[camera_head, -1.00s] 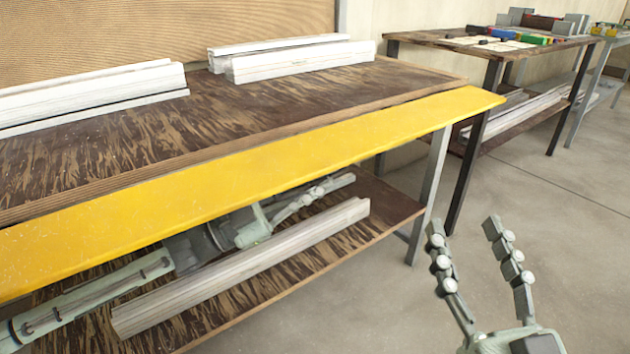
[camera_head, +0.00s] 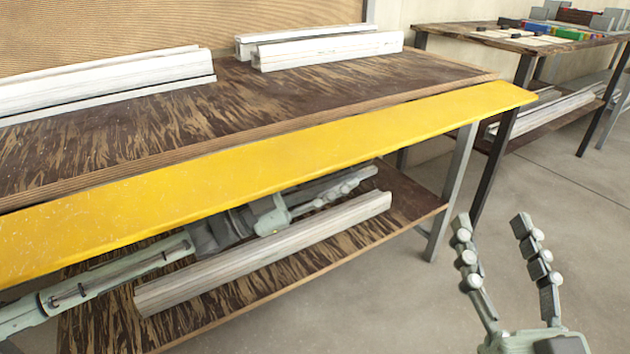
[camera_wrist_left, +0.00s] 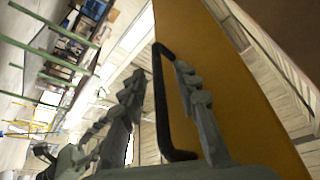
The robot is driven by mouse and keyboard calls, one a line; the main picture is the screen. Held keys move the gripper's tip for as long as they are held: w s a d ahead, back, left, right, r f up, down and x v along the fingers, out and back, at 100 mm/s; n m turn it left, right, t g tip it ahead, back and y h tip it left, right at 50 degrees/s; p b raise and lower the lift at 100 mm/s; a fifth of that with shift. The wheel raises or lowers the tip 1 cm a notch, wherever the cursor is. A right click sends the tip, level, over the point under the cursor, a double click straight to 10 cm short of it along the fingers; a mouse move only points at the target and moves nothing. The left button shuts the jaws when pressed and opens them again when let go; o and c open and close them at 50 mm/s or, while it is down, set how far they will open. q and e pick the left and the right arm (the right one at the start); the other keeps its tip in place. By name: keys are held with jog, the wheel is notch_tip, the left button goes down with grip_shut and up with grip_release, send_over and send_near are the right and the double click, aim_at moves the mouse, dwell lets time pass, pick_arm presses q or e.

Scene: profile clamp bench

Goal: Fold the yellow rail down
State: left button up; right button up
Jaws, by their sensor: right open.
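The yellow rail (camera_head: 270,165) runs as a long flat flap along the front edge of the workbench (camera_head: 250,110), sloping in the picture from lower left to upper right. My left gripper (camera_head: 352,186) reaches in from the left under the rail, above the lower shelf. In the left wrist view, a black handle (camera_wrist_left: 163,100) stands out from the rail's ochre face (camera_wrist_left: 200,60). The left gripper's fingers (camera_wrist_left: 160,78) are apart, with the handle's bar between them; contact cannot be made out. My right gripper (camera_head: 492,225) is open and empty over the floor at lower right.
White profiles (camera_head: 100,85) lie on the bench top, with more (camera_head: 330,48) at its back. Another profile (camera_head: 270,250) lies on the lower shelf (camera_head: 410,200), close below my left arm. A second table (camera_head: 480,35) stands at the back right. The floor at right is clear.

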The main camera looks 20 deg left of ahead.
pick_arm(q)
jog(key=v, duration=1.1)
jog(key=shift+a, duration=0.15)
jog(key=shift+s+a+f, duration=0.1)
jog(key=shift+s, duration=0.1)
